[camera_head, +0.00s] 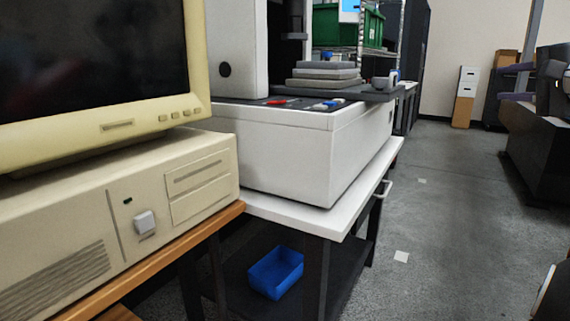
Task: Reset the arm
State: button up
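My gripper is not in the head view. A dark, rounded piece with a pale edge (546,292) shows at the lower right border; I cannot tell whether it is part of my arm. The white measuring machine (290,150) stands on a white-topped table (345,205) in the middle. Small red and blue items lie on its dark top plate, beside a stack of grey slabs (325,72).
A beige monitor (110,128) and computer (120,195) stand close on a wooden desk (165,262) at left. A blue bin (276,272) sits on the table's lower shelf. Dark equipment (540,135) stands at right. The grey floor (455,215) between is open.

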jog(key=s+a+f+n+g+p, duration=0.2)
jog(key=s+a+f+n+g, duration=0.1)
jog(key=a+f, duration=0.65)
jog(key=s+a+f+n+g+p, duration=0.2)
jog(key=s+a+f+n+g, duration=0.3)
jog(key=a, duration=0.8)
jog(key=s+a+f+n+g+h+p, duration=0.1)
jog(key=s+a+f+n, duration=0.2)
jog(key=s+f, duration=0.3)
jog(key=s+a+f+n+g+h+p, duration=0.1)
jog(key=s+a+f+n, duration=0.2)
jog(key=s+f, duration=0.4)
notch_tip(320, 180, down, 5)
jog(key=shift+s+a+f+h+p, duration=0.1)
jog(key=shift+s+a+h+p, duration=0.25)
jog(key=shift+a, duration=0.4)
jog(key=shift+w, duration=0.15)
